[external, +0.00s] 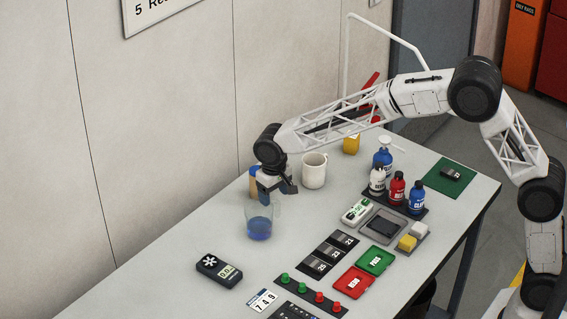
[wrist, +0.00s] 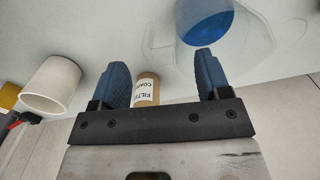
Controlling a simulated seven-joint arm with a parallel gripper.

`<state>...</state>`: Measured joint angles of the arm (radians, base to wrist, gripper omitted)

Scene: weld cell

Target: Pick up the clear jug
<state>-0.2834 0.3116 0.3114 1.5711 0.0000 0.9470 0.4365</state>
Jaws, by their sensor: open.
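The clear jug (external: 259,222) stands upright on the table with blue liquid in its lower part. In the wrist view the clear jug (wrist: 207,24) is at the top, beyond my fingertips and toward the right finger; its outline is faint. My gripper (external: 276,190) is open and empty, just above and behind the jug in the external view. In the wrist view my gripper (wrist: 162,62) shows two blue fingers set wide apart, with no jug wall clearly between them.
A brown-and-white "filter coffee" container (wrist: 146,89) stands close by, partly behind my gripper (external: 253,181) in the external view. A white mug (external: 314,171) is to the right. Bottles (external: 397,188) stand farther right. A dark meter (external: 217,270) lies in front. Table left of the jug is clear.

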